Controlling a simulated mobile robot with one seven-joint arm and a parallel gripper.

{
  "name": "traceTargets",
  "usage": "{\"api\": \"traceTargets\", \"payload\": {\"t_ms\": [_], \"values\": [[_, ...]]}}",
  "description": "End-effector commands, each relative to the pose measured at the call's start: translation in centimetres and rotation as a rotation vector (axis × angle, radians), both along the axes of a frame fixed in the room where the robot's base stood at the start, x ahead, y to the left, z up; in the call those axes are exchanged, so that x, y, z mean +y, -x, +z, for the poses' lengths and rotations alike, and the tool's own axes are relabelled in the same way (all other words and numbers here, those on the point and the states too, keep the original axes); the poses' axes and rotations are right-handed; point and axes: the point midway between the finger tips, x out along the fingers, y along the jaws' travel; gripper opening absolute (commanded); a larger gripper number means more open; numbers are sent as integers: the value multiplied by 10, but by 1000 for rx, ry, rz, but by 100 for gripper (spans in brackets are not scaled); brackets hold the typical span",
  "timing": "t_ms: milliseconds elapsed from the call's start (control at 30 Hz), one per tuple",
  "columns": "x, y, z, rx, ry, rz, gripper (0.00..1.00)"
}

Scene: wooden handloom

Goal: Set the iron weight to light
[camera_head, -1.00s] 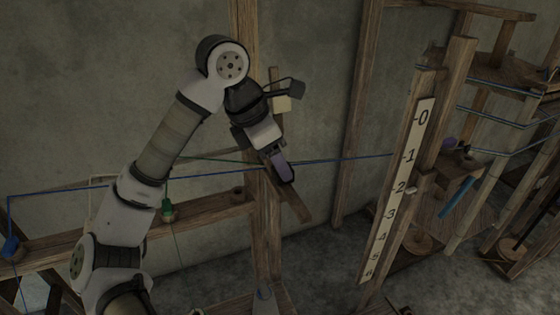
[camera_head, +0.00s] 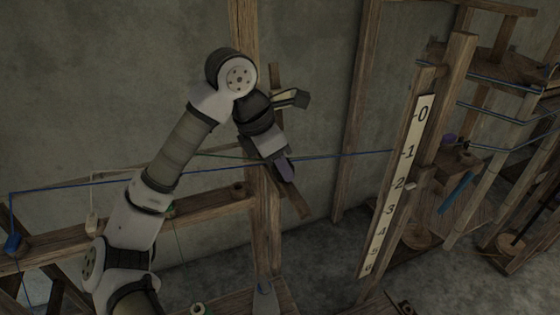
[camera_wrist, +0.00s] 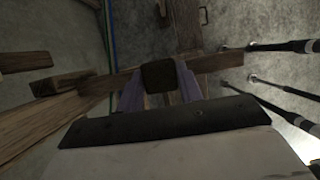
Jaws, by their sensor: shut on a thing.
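My gripper (camera_head: 287,172) is beside the wooden post in the middle of the head view, pointing down over a short slanted wooden bar (camera_head: 300,204). In the wrist view my two purple fingers (camera_wrist: 158,88) are shut on a dark square block, which looks like the iron weight (camera_wrist: 158,76). The block sits at the wooden bar (camera_wrist: 215,63), which runs across behind the fingers. Whether the block rests on the bar or goes around it, I cannot tell. In the head view the block is mostly hidden by the gripper. No light or heavy marking is readable.
A numbered scale board (camera_head: 398,190) stands on a post to the right, with a small pale peg (camera_head: 410,186) near 2. A blue cord (camera_head: 345,157) runs across behind my gripper. A wooden rail (camera_head: 215,205) lies left of the post. Concrete floor (camera_head: 330,250) is open between.

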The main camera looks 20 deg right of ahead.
Motion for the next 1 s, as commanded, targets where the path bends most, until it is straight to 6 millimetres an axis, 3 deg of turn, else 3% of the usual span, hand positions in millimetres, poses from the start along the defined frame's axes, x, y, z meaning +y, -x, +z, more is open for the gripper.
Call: {"api": "traceTargets", "payload": {"t_ms": [167, 500, 800, 833, 1000], "values": [[0, -4, 0, 1, -1, 1, 0], [2, -45, 0, 0, -1, 2, 0], [2, -47, 1, -1, 0, 1, 0], [2, -47, 1, 0, 0, 2, 38], [2, -47, 0, -1, 0, 1, 58]]}}
